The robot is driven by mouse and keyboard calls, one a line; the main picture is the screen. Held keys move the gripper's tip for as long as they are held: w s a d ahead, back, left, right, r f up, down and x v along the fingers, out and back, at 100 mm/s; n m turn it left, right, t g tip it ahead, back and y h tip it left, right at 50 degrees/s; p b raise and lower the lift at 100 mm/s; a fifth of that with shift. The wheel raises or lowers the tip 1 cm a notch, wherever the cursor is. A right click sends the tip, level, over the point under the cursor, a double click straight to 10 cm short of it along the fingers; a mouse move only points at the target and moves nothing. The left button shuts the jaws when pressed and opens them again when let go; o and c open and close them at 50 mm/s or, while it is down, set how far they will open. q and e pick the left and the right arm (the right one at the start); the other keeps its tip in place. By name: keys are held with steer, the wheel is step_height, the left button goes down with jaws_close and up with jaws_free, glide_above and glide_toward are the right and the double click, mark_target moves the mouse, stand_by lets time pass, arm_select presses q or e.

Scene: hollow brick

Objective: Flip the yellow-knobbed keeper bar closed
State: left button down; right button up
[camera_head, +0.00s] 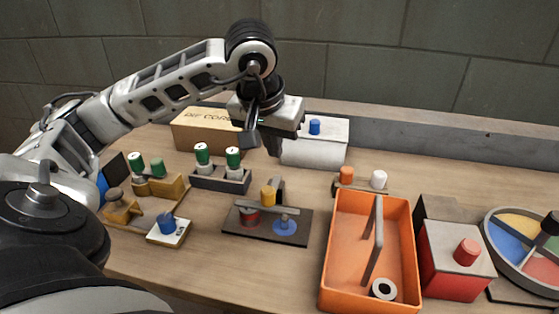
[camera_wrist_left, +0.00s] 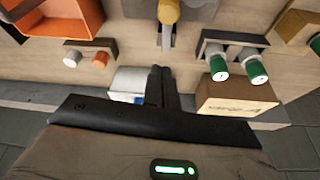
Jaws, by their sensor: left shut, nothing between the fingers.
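The yellow knob (camera_head: 267,196) stands upright near the back of a dark base plate (camera_head: 260,233) in the middle of the bench. A grey bar (camera_head: 253,205) runs left to right across the plate by the knob. A red round part sits under its left end and a blue disc (camera_head: 285,228) lies at the right. I cannot tell the keeper bar's exact swing position. The knob also shows at the top of the left wrist view (camera_wrist_left: 168,12). My left gripper (camera_head: 271,150) is shut and empty, above and behind the knob, apart from it. My right gripper is out of view.
An orange tray (camera_head: 331,275) with a grey handle stands to the right, beside a red box (camera_head: 450,275). A holder with green-capped cylinders (camera_head: 220,183) stands to the left. A cardboard box (camera_head: 195,135) and a white block (camera_head: 318,150) stand behind.

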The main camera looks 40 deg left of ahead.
arm_select(q)
steer(key=v, duration=0.3)
steer(key=shift+r, duration=0.35)
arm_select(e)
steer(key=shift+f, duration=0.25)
arm_select(q)
steer(key=shift+s, duration=0.1)
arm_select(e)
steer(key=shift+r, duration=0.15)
